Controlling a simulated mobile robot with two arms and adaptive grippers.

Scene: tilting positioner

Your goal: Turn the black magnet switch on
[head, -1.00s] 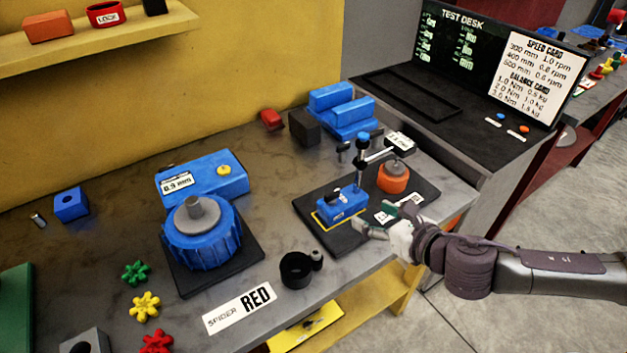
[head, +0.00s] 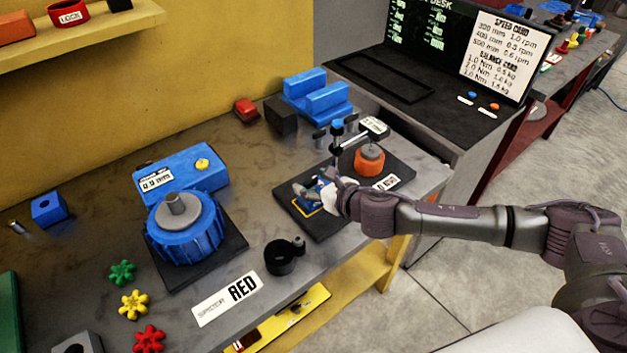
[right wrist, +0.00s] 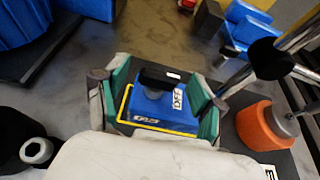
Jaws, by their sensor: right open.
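The blue magnet base (right wrist: 150,108) sits on a black plate (head: 315,226) inside a yellow outline. In the right wrist view the black switch (right wrist: 158,77) is on top of it, with a small label that seems to read OFF. My right gripper (right wrist: 158,92) is open, its green-padded fingers on either side of the base; I cannot tell whether they touch it. My left gripper is out of view.
A post with a rod (head: 336,145) and an orange disc (head: 369,161) stand on the same plate, close to my right gripper. A black ring holder (head: 279,260) and a blue motor-like unit (head: 184,228) are to the left.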

